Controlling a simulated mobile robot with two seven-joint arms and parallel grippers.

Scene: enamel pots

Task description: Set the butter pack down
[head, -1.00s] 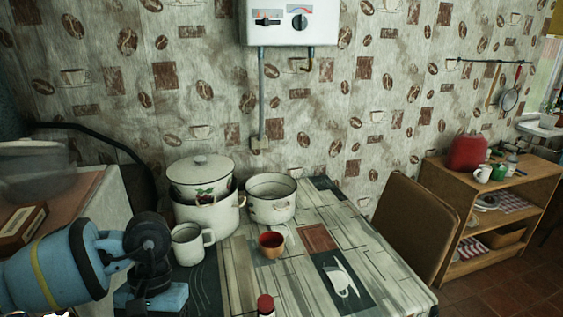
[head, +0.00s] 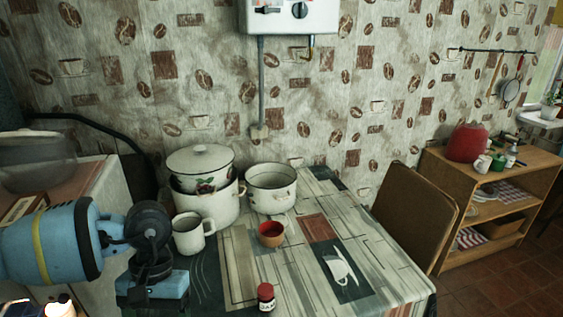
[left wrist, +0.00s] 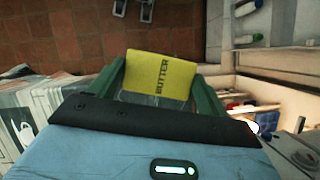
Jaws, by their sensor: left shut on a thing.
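The butter pack (left wrist: 160,74) is yellow with dark "BUTTER" lettering. In the left wrist view it sits between the two green fingers of my left gripper (left wrist: 161,78), which is shut on it. Brown tiled floor shows behind the pack in that view. In the head view my left arm comes in from the left and the blue gripper body is by the table's near left side; its fingertips and the butter are hidden there. My right gripper is not in view.
The table's right half is clear. A chair (head: 415,215) stands at its right.

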